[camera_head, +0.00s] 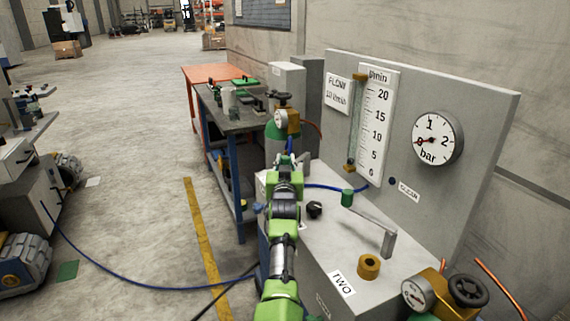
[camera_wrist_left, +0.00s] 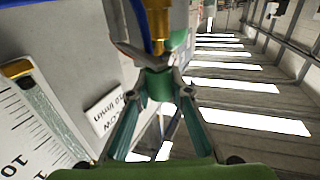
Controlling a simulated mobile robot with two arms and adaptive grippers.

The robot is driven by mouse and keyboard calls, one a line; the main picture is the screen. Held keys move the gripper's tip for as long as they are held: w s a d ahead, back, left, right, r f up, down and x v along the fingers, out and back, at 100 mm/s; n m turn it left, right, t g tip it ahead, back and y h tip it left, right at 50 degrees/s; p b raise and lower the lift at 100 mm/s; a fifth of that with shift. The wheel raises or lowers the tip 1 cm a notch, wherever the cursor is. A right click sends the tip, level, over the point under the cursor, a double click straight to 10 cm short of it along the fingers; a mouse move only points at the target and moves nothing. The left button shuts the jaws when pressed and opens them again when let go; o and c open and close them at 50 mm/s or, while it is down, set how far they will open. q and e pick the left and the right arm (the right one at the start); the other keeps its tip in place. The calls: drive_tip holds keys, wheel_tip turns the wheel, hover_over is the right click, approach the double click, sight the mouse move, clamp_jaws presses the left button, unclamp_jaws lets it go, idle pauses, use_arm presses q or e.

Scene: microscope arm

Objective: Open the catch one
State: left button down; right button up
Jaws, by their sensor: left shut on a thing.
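My left gripper (camera_head: 287,162) reaches in over the grey bench unit (camera_head: 330,232). In the left wrist view its fingers (camera_wrist_left: 160,82) close together at a brass fitting (camera_wrist_left: 157,45) with a blue length above it. The exact contact is partly hidden. A catch marked one cannot be made out; that end of the unit is behind my gripper and arm. At the near end, a flat metal lever (camera_head: 371,221) with a green knob (camera_head: 347,198) stands near a brass ring (camera_head: 369,266) and the label TWO (camera_head: 342,284). My right gripper is not in view.
A backboard carries a flow scale (camera_head: 376,125) and a bar dial (camera_head: 437,138). A gas cylinder (camera_head: 277,148) with a gauge stands behind my gripper. A brass regulator (camera_head: 440,290) is at bottom right. A blue hose (camera_head: 150,287) crosses the floor at left.

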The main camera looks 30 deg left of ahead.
use_arm(q)
drive_tip(key=c, duration=1.8)
unclamp_jaws()
drive_tip(key=shift+r, duration=5.05)
